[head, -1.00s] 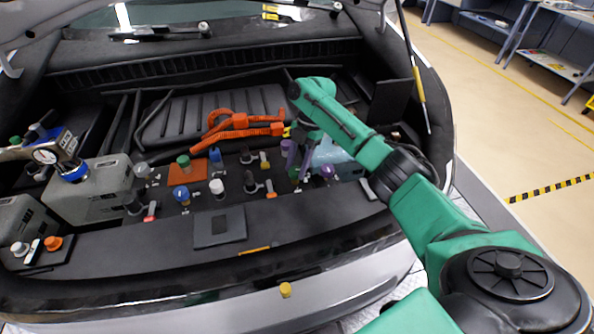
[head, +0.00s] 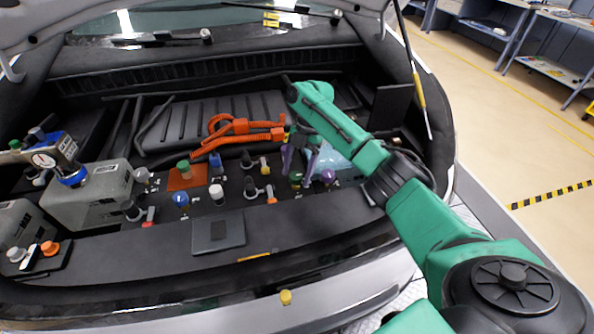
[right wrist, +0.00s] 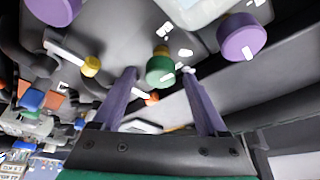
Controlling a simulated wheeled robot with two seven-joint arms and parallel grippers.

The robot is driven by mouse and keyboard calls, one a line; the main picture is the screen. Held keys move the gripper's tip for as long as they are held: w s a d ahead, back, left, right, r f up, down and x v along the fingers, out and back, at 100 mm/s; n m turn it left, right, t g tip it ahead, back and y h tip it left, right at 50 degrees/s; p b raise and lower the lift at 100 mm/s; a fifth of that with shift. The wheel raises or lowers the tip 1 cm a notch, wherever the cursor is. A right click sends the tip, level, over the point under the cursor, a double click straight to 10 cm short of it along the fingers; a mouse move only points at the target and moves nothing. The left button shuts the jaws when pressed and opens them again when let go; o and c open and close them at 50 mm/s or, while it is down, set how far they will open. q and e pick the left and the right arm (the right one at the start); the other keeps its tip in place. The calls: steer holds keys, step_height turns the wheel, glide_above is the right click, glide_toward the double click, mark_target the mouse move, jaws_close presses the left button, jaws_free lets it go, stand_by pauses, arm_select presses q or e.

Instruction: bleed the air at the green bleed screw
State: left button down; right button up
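A green knob (head: 295,178) stands at the right end of the row of caps in the engine bay; it also shows in the right wrist view (right wrist: 160,70). My right gripper (head: 300,172) has purple fingers reaching down beside this knob. In the right wrist view the fingers (right wrist: 159,72) are apart, with the green knob showing between their tips and nothing gripped. I cannot tell if either finger touches it. A second green knob (head: 184,168) sits on an orange plate, further left. My left gripper is not in view.
Purple caps (right wrist: 243,37) stand close to the green knob. A yellow-tipped lever (right wrist: 91,66) and an orange-tipped one (right wrist: 152,98) are near the fingers. An orange cable (head: 237,127) lies behind.

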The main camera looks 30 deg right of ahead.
steer(key=v, duration=1.2)
steer(key=shift+f, duration=0.1)
